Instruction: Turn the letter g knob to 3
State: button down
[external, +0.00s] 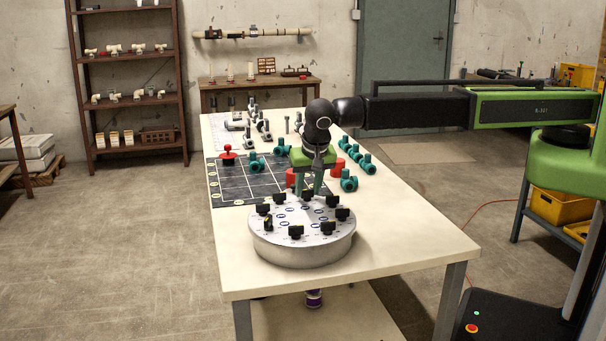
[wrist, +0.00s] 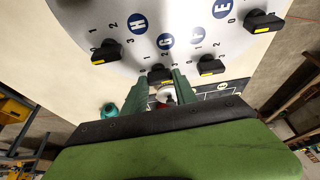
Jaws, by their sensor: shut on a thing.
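The round grey knob panel (external: 300,250) stands on the near end of the white table. It carries several black knobs around its rim and blue letter discs. In the wrist view the G disc (wrist: 165,41) faces the black letter g knob (wrist: 160,73), which has a yellow mark. My gripper (external: 308,193) points down at the panel's far rim. In the wrist view its green fingers (wrist: 158,76) are on both sides of the g knob and shut on it. Fingers and glare hide which number the knob points to.
The neighbouring H knob (wrist: 107,52) and F knob (wrist: 210,65) stand close on either side of my fingers. Behind the panel are a dark grid mat (external: 235,183), teal pipe fittings (external: 349,180) and a red-topped piece (external: 228,152).

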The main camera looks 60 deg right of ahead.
jog(key=shift+s, duration=0.1)
dwell(0.4)
jog(key=c, duration=1)
grip_release()
jog(key=p+v, duration=1.6)
jog(key=v, duration=0.1)
jog(key=shift+r, duration=0.25)
